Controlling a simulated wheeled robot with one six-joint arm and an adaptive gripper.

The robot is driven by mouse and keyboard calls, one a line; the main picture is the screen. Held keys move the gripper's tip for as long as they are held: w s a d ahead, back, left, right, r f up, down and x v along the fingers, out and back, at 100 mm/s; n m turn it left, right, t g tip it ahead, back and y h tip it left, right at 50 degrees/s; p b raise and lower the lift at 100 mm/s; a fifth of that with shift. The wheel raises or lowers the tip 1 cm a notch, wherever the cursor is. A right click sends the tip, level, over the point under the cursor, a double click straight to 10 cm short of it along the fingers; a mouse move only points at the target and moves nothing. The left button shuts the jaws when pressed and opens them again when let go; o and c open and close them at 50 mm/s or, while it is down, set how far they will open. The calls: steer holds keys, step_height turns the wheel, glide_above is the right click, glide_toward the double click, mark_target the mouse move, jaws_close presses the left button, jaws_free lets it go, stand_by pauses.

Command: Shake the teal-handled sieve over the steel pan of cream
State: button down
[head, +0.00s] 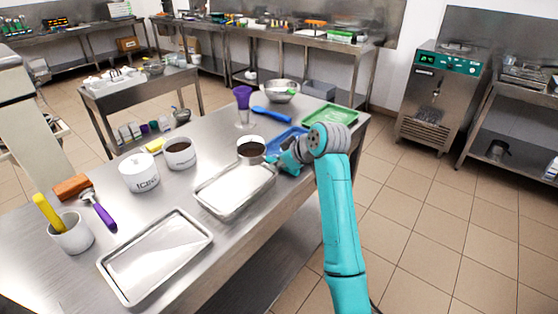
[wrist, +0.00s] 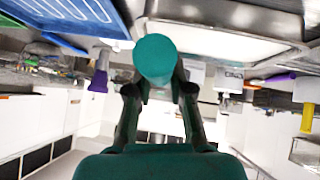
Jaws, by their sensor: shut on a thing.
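My gripper (head: 280,160) is shut on the teal handle of the sieve. The handle's round end (wrist: 155,60) shows between the two fingers in the wrist view (wrist: 158,92). The sieve's round bowl (head: 251,148) holds dark brown powder and looks about level, in front of my gripper near the far edge of a steel pan. This pan (head: 232,193) has a pale, smooth surface inside. It also shows at the top of the wrist view (wrist: 222,42). The sieve's mesh underside is hidden.
An empty-looking steel tray (head: 155,258) lies nearer. White tubs (head: 139,172), one dark-filled (head: 180,154), stand left of the pan. Floor at right is clear.

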steer(key=shift+d, duration=0.1)
steer(key=shift+s+d+r, duration=0.15)
steer(key=shift+s+d, duration=0.45)
steer(key=shift+d, duration=0.1)
steer(key=shift+w+a, duration=1.1)
steer(key=shift+a, duration=0.3)
steer(key=shift+s+d, duration=1.15)
steer(key=shift+d, duration=0.25)
stand_by(0.9)
steer(key=s+a, duration=0.4)
steer(key=s, duration=0.1)
steer(key=shift+s+a, duration=0.3)
steer(key=shift+s, duration=0.1)
stand_by(4.2)
